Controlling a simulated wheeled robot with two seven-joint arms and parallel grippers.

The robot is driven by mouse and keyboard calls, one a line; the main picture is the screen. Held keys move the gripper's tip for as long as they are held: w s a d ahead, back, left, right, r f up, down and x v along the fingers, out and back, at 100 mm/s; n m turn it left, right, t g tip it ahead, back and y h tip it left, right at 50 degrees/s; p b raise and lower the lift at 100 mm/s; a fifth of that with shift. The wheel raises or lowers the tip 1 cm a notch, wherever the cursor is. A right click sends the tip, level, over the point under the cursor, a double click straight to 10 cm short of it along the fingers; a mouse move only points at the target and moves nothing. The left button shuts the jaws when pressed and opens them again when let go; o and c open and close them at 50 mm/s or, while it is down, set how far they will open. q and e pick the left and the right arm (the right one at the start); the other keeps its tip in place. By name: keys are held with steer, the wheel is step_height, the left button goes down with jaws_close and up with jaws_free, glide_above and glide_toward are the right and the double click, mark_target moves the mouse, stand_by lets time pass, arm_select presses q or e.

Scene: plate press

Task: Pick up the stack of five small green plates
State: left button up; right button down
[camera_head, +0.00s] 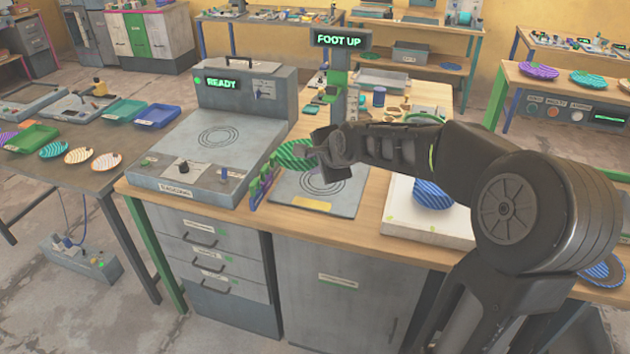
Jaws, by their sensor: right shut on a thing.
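My right gripper (322,152) is shut on the small green plates (291,153). They show as a green striped disc at the left side of the fingers, above the worktop. The gripper hides part of them, and I cannot count the plates in the stack. Below them is a grey base plate with a ring mark (345,200), under the post with the "FOOT UP" sign (340,40). My left gripper is not in view.
A narrow green and purple rack (262,187) stands left of the grey base plate. The grey machine with the "READY" display (240,88) is further left. A white tray (403,218) with blue striped plates (433,193) lies to the right, partly behind my arm.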

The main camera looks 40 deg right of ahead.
step_height(320, 180, up, 4)
steer(key=shift+r, duration=0.15)
